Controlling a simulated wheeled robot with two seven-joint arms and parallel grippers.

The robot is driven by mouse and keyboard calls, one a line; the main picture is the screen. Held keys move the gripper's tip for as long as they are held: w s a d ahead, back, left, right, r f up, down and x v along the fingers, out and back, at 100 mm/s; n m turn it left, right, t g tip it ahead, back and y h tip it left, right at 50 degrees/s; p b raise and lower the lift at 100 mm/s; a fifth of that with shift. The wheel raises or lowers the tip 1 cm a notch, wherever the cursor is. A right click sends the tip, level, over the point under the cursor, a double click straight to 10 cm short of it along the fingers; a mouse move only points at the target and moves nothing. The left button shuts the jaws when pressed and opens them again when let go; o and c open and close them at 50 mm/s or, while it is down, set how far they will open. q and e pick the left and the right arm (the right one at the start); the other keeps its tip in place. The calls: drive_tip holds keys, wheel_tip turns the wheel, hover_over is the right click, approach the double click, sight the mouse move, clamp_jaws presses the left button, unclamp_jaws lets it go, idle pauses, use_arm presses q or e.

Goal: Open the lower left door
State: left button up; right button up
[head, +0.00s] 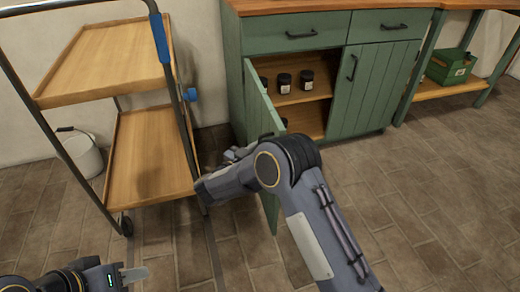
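The green cabinet (233,60) stands against the wall. Its lower left door (258,108) is swung open toward me at a wide angle, showing the shelves inside. A dark handle (266,135) shows on the door, just above my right arm. My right arm crosses in front of the door and hides part of it. Its wrist and gripper are by the door's left side, mostly hidden, so contact and finger state are unclear. My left gripper (134,273) is low at the bottom left, away from the cabinet, with nothing visible in it; its finger gap is not visible.
Dark jars (284,82) stand on the cabinet's shelf. The lower right door (372,88) and both drawers are shut. A wooden trolley (150,155) stands close on the left, with a white bucket (85,157) behind it. Tiled floor on the right is clear.

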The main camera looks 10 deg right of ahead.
drive_tip(key=p+v, duration=0.2)
drive_tip(key=v, duration=0.5)
drive_tip(key=shift+s+a, duration=0.25)
drive_tip(key=shift+a, duration=0.05)
drive_tip(key=shift+a, duration=0.1)
